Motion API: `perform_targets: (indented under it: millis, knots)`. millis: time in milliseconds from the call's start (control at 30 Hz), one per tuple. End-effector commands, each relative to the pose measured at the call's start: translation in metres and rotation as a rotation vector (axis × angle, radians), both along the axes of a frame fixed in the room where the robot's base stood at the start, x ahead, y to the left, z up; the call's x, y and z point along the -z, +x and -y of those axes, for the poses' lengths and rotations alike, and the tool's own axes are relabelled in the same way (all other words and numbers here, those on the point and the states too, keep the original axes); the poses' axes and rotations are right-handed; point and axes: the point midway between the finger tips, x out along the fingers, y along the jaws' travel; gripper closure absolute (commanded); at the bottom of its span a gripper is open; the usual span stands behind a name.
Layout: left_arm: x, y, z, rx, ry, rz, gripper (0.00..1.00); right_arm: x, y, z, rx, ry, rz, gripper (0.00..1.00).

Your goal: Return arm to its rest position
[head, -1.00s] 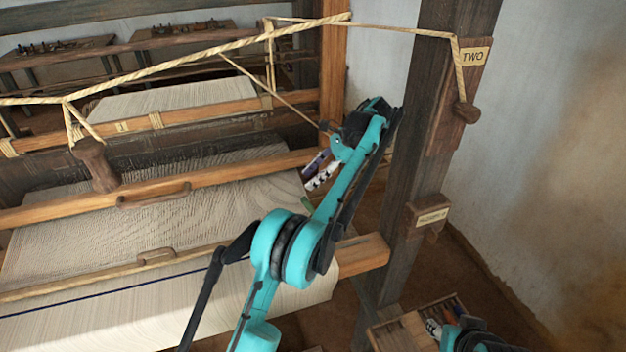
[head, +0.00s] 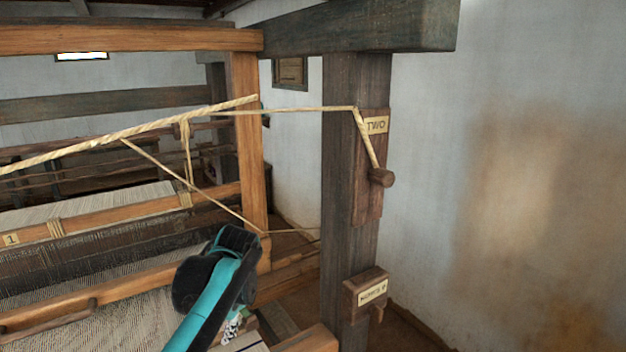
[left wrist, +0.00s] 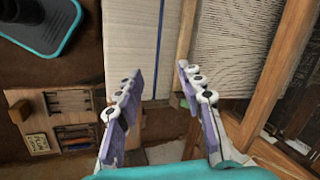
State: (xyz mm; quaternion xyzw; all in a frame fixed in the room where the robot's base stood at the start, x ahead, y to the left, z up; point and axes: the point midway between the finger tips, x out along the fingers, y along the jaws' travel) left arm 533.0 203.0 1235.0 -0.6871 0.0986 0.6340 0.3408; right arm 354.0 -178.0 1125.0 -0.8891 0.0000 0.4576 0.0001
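My left arm (head: 212,300) is teal and black and rises from the bottom of the head view, in front of the loom's right side. Its left gripper (head: 232,328) shows only as a small white and dark piece behind the arm link, low in that view. In the left wrist view the left gripper (left wrist: 158,80) has its two white and purple fingers spread, with nothing between them. The loom's cloth (left wrist: 132,45) lies beyond the fingers, and I cannot tell the distance. My right gripper is not in view.
A dark post (head: 350,215) carries a peg (head: 381,177) marked TWO with a cord on it, and a small labelled block (head: 367,292). A stretched rope (head: 110,133) crosses above the arm. A compartmented wooden tray (left wrist: 22,97) lies left in the wrist view.

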Motion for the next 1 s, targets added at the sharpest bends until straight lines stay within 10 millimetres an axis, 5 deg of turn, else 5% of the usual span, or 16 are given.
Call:
perform_targets:
  millis: [300, 500, 700, 1000]
  knots:
    - [0.099, -0.112, 0.01, -0.268, -0.28, 0.302, 0.62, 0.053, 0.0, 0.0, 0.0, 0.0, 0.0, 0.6]
    - [0.162, -0.16, 0.02, -0.423, -0.445, 0.447, 0.62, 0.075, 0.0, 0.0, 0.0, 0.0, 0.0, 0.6]
    - [0.191, -0.178, 0.025, -0.498, -0.526, 0.511, 0.62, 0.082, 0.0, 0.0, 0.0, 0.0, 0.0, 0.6]
    - [0.192, -0.18, 0.025, -0.506, -0.535, 0.517, 0.62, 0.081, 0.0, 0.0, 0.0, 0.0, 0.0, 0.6]
